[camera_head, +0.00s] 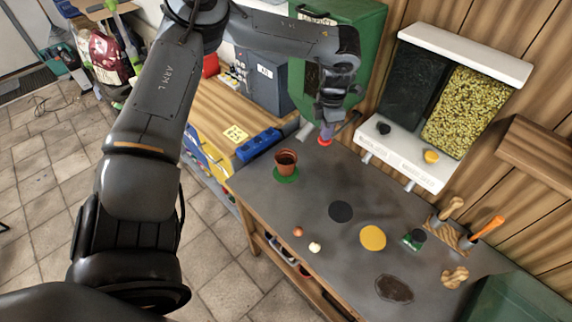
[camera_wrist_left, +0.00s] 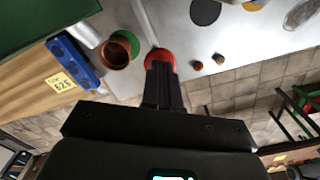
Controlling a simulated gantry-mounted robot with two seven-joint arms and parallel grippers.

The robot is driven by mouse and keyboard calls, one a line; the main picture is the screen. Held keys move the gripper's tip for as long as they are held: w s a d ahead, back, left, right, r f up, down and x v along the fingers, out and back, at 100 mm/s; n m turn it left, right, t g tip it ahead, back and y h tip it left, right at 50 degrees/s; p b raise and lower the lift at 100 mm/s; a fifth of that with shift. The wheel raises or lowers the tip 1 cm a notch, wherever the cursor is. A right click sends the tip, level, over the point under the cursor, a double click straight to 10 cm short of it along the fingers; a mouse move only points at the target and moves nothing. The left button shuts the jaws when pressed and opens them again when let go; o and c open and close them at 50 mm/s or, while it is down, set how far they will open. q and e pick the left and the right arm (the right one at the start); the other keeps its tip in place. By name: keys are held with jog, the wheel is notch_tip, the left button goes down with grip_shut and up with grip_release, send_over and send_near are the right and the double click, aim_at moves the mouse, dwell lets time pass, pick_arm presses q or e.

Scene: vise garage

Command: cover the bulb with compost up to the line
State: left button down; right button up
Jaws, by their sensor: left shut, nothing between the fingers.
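A terracotta pot (camera_head: 286,158) stands upright on a green disc (camera_head: 287,177) on the grey bench; in the left wrist view the pot (camera_wrist_left: 114,54) looks brown inside, and I cannot make out a bulb or line. A brown bulb-like piece (camera_head: 298,232) and a pale one (camera_head: 315,247) lie on the bench. A wall dispenser has a dark-filled chamber (camera_head: 412,82), probably compost, beside one of yellow grains (camera_head: 468,108). My left gripper (camera_head: 326,130) is shut and empty, pointing down over a red round thing (camera_wrist_left: 160,57), right of the pot; contact is unclear. My right gripper is out of view.
A black knob (camera_head: 384,128) and a yellow knob (camera_head: 431,157) sit on the dispenser front. A dark disc (camera_head: 341,211) and a yellow disc (camera_head: 373,237) lie on the bench. Hand tools (camera_head: 487,229) stand at the right. A blue box (camera_head: 259,144) is left of the pot.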

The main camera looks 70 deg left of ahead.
aim_at(324, 142)
pick_arm(q)
jog(key=shift+f+b, duration=0.8)
jog(key=shift+f, duration=0.4)
jog(key=shift+f+b, duration=1.05)
jog(key=shift+f, duration=0.2)
jog(key=shift+r, duration=0.15)
jog(key=shift+r+p, duration=1.65)
jog(key=shift+r, duration=0.5)
jog(key=shift+r+p, duration=0.45)
jog(key=shift+r, duration=0.25)
